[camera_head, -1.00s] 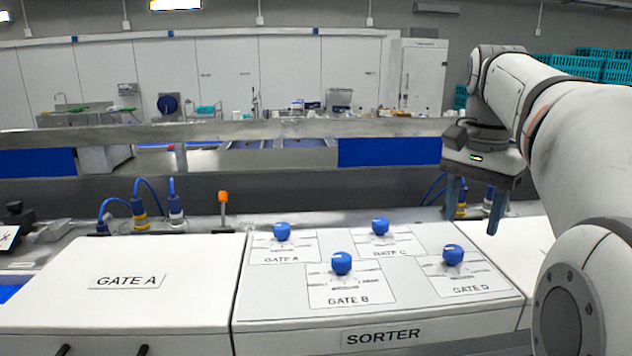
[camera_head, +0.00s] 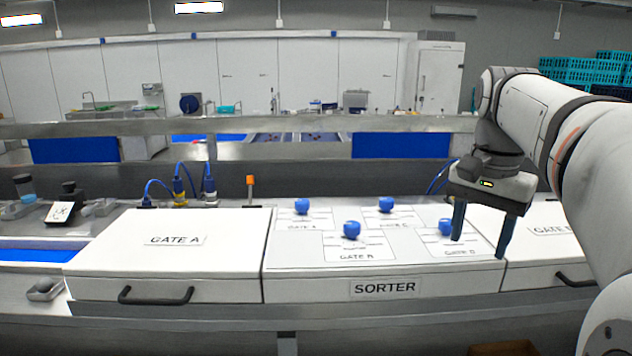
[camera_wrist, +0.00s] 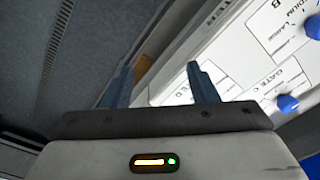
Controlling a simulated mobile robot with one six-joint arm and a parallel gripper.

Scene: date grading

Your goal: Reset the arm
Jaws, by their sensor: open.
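My gripper (camera_head: 481,232) is at the right in the head view, hanging from my arm with its two blue fingers pointing down. The fingers are apart and nothing is between them. In the head view it overlaps the right end of the white SORTER panel (camera_head: 340,284), near the Gate D knob (camera_head: 446,227), which its left finger partly covers. The wrist view also shows the open fingers (camera_wrist: 158,84), with the panel and a blue knob (camera_wrist: 288,103) to their right.
The Gate A (camera_head: 302,205), Gate B (camera_head: 352,229) and Gate C (camera_head: 386,204) knobs stand up from the panel. The white Gate A box (camera_head: 170,262) is at left. A steel rail (camera_head: 270,127) runs behind. Blue cables and an orange-topped post (camera_head: 250,185) stand behind the panel.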

